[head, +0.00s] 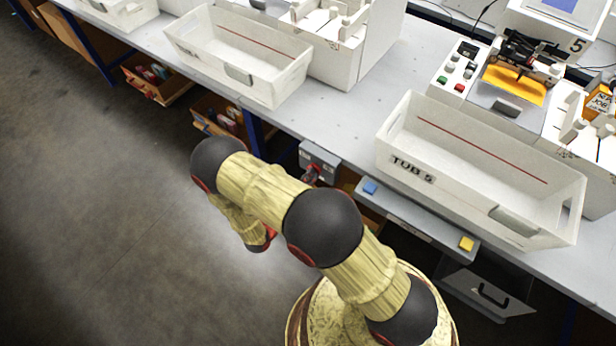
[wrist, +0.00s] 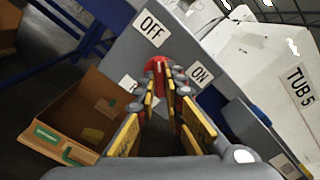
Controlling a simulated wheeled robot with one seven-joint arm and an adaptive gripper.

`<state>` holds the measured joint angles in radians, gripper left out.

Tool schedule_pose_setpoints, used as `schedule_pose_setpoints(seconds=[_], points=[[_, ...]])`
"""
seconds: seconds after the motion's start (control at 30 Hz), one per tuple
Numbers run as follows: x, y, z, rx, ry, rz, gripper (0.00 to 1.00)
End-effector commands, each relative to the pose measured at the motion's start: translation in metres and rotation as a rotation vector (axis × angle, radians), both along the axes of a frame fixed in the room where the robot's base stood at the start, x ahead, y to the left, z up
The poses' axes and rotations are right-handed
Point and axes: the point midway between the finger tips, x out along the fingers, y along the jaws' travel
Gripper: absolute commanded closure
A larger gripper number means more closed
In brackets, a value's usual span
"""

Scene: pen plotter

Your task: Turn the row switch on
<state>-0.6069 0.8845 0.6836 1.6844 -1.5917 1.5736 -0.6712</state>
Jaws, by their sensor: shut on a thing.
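The row switch is a grey box (head: 320,158) on the bench's front edge, left of TUB 5 in the head view. In the wrist view its grey face (wrist: 180,45) carries an OFF label (wrist: 151,29) and an ON label (wrist: 200,74). Its red handle (wrist: 157,65) shows between and below these labels, partly hidden by my fingers. My gripper (wrist: 168,80) is shut on the red handle. In the head view my gripper (head: 312,174) is small and dark against the box. I cannot tell exactly which way the handle points.
TUB 5 (head: 405,172) stands on the bench (head: 345,105) right of the switch. Below it a grey panel (head: 415,220) holds a blue button (head: 370,187) and a yellow button (head: 466,243). An orange bin (wrist: 75,115) is left of my fingers. Floor on the left is clear.

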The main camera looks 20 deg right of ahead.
Motion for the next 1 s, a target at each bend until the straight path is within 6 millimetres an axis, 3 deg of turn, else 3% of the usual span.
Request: schedule_pose_setpoints(seconds=[0.37, 1.0], points=[[0.0004, 0.0005, -0.0005, 0.086, -0.114, 0.001, 1.00], [0.0002, 0.0005, -0.0008, 0.434, -0.592, 0.002, 1.00]])
